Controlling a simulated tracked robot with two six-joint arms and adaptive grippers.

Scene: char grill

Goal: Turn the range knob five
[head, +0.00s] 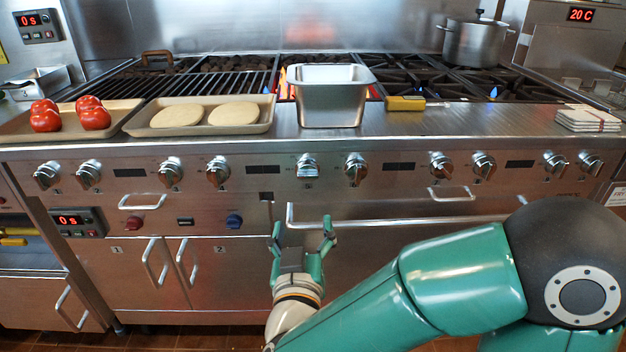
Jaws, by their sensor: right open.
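The range's front panel carries a row of silver knobs. My left gripper is not in view.
A long oven handle (420,219) runs below the knobs. A metal pan (331,105) stands on the front ledge above the fifth knob. A tray with buns (262,125), a tray with tomatoes (15,130), a yellow-handled tool (405,103) and a pot (472,45) are on the range.

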